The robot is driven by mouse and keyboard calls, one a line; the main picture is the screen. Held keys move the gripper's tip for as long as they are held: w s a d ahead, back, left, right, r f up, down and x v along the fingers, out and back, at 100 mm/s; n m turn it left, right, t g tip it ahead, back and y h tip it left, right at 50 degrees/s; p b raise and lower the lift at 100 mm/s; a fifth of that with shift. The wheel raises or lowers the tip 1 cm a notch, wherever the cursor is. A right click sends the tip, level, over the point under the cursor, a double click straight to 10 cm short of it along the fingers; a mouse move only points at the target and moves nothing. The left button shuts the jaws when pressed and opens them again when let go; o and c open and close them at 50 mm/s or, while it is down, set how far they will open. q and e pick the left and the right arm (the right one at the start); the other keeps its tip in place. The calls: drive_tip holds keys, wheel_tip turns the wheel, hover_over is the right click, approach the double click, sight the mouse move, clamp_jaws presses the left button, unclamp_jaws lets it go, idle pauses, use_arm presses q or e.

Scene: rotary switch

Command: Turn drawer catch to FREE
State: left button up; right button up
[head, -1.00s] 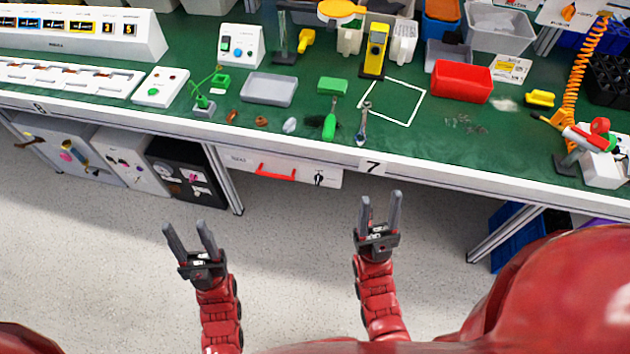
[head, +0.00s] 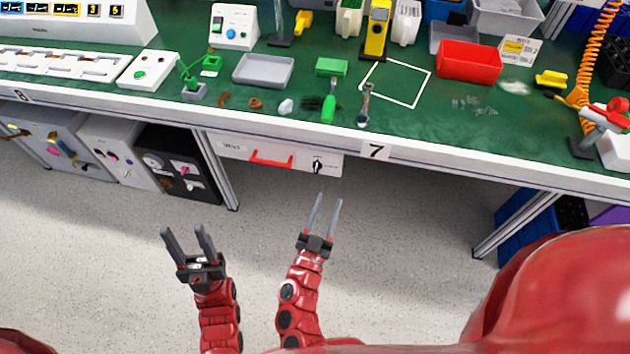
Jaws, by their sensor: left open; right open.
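The drawer (head: 243,149) is a white front under the bench edge with a red handle (head: 271,160). The drawer catch (head: 317,166) is a small black rotary knob at the drawer's right end. Its markings are too small to read. My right gripper (head: 325,206) is open and empty, just below and in front of the catch, apart from it in the picture. My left gripper (head: 187,234) is open and empty, further left over the floor, below the bench.
The green bench top (head: 440,125) holds a grey tray (head: 263,70), a red bin (head: 469,62), a screwdriver (head: 328,108) and a wrench (head: 364,105). A black cabinet (head: 178,165) and a bench leg (head: 222,175) stand left of the drawer. The floor in front is clear.

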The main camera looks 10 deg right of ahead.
sight(316, 170)
drive_tip(key=a+f+n+g+y, duration=0.2)
drive_tip(key=a+f+y, duration=0.1)
drive_tip(key=a+f, duration=0.4)
drive_tip(key=b+x, duration=0.1)
drive_tip(key=x, duration=1.6)
clamp_jaws()
